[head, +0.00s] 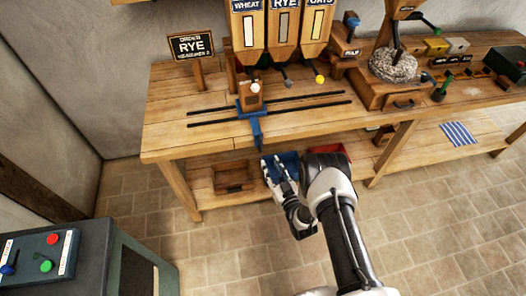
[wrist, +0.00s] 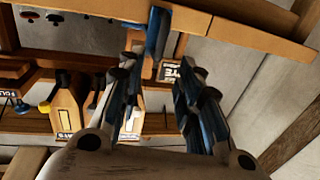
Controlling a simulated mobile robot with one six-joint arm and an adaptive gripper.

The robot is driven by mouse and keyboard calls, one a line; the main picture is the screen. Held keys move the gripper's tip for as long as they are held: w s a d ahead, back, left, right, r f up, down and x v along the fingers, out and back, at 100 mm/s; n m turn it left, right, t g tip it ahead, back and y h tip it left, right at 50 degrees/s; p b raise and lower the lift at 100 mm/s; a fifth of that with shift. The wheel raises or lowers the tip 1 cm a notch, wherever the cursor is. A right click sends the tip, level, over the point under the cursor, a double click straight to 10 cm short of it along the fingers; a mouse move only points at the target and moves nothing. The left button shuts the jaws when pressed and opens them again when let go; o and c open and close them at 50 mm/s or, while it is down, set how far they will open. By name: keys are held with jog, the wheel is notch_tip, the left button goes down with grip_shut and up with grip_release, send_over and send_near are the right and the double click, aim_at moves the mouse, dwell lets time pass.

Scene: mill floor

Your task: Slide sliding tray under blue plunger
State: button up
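The sliding tray (head: 246,110) is a blue carriage on two dark rails, with a small wooden container (head: 250,94) on it. Its blue handle (head: 258,132) hangs over the bench's front edge and shows in the wrist view (wrist: 157,32). A blue-knobbed plunger (head: 264,61) sits under the left hopper, behind the tray and slightly to its right. My gripper (head: 276,161) is below the front edge, near the handle's lower end. In the wrist view my gripper (wrist: 158,72) is open, with the handle beyond its fingertips; contact cannot be told.
Three hoppers (head: 285,28) stand behind the rails (head: 315,99), with grey and yellow (head: 320,79) knobs too. An order sign (head: 192,46) reads RYE. The rails are clear on both sides of the tray.

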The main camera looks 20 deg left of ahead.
aim_at(261, 147)
jog(key=b+x, duration=0.1)
jog(key=x, duration=0.7)
jog(key=shift+w+a, duration=0.2)
jog(key=shift+c, duration=0.4)
grip_shut()
